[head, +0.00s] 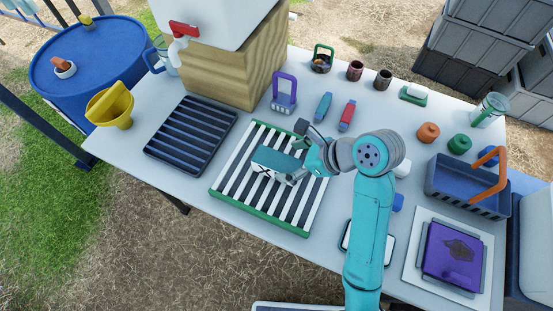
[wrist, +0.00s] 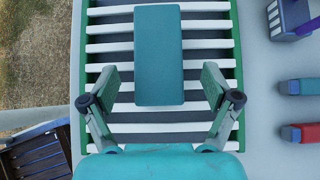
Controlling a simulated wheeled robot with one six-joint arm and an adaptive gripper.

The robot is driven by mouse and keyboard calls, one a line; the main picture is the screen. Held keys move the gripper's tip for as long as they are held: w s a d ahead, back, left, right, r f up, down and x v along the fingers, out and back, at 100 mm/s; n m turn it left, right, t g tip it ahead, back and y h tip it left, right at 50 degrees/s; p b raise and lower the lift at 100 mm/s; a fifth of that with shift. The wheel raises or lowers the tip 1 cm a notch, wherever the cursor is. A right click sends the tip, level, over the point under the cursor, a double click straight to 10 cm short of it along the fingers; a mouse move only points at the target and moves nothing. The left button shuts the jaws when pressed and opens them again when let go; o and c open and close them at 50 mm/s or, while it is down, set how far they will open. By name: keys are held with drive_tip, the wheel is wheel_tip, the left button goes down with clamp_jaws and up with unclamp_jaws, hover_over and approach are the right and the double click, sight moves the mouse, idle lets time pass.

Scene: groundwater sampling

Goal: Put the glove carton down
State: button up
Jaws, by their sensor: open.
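The glove carton (head: 272,161), a teal box with a white, dark-marked side, lies on the green-framed rack with black and white stripes (head: 238,205). In the wrist view the carton (wrist: 158,55) lies lengthwise across the slats of the rack (wrist: 110,47). My gripper (wrist: 158,80) is open. Its fingers stand on either side of the carton's near end, with a visible gap on both sides. In the head view my gripper (head: 297,157) is at the carton's right end and hides part of it.
A dark slatted tray (head: 191,136) stands left of the rack. A purple caddy (head: 284,94), a teal marker-like item (head: 323,107) and a red one (head: 347,115) lie behind. A blue basket (head: 465,190) with an orange handle stands at the right.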

sight(271, 163)
drive_tip(key=shift+x, duration=3.7)
drive_tip(key=shift+a+r, duration=0.1)
drive_tip(key=c, duration=1.3)
drive_tip(key=shift+c, duration=0.2)
